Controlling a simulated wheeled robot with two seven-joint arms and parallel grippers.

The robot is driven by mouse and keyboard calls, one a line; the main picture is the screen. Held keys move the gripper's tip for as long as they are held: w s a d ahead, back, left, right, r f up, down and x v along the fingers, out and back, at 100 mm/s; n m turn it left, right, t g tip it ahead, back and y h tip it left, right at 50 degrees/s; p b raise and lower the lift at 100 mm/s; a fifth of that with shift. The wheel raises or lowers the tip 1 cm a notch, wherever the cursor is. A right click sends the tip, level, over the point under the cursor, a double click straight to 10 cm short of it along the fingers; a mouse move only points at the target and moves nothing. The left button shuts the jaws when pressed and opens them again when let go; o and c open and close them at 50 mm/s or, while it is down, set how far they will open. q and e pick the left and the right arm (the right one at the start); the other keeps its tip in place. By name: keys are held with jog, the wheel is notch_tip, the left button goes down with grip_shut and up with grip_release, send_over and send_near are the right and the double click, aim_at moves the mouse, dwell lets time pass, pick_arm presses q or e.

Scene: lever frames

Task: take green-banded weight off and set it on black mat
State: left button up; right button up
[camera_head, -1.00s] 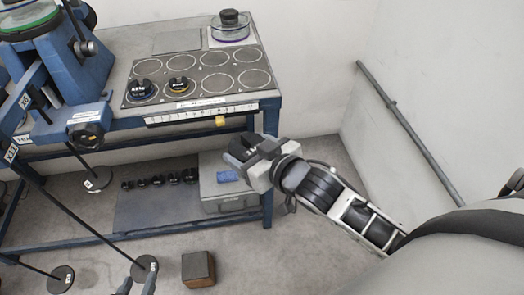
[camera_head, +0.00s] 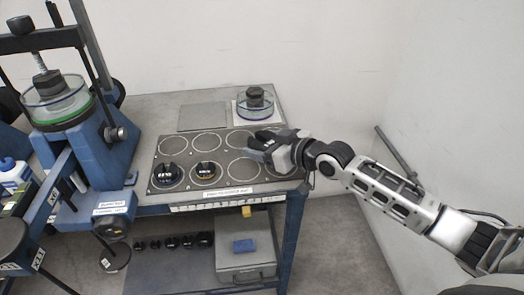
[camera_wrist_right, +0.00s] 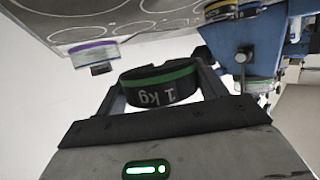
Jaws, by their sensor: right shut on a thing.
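The green-banded weight (camera_wrist_right: 160,84) is a black disc marked "1 kg" with a green stripe; the wrist view shows it between the two fingers of my right gripper (camera_wrist_right: 155,92). In the head view my right gripper (camera_head: 268,147) is shut on this weight, over the right part of the black mat (camera_head: 205,143), partly hiding its circles. In the wrist view the mat (camera_wrist_right: 70,22) lies apart from the weight. A blue-banded weight (camera_head: 167,175) and a yellow-banded weight (camera_head: 207,171) stand in front-row circles at the left. My left gripper is out of view.
A clear dish with a black weight (camera_head: 255,102) stands behind the mat. A grey plate (camera_head: 202,117) lies beside it. The blue lever frame (camera_head: 90,145) stands left of the mat. A grey box (camera_head: 245,252) and small black weights (camera_head: 172,242) sit on the lower shelf.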

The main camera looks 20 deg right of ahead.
aim_at(265, 169)
jog(key=shift+f+b, duration=0.35)
jog(key=shift+f, duration=0.15)
jog(key=shift+f+b, duration=0.55)
jog(key=shift+f, duration=0.15)
notch_tip(265, 169, down, 3)
jog(key=b, duration=0.3)
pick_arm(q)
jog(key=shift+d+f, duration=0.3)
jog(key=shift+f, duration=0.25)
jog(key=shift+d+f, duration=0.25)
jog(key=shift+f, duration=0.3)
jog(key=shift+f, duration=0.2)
pick_arm(e)
jog(key=shift+f, duration=0.2)
pick_arm(q)
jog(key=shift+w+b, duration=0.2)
jog(key=shift+b, duration=0.1)
pick_arm(e)
jog(key=shift+f, duration=0.2)
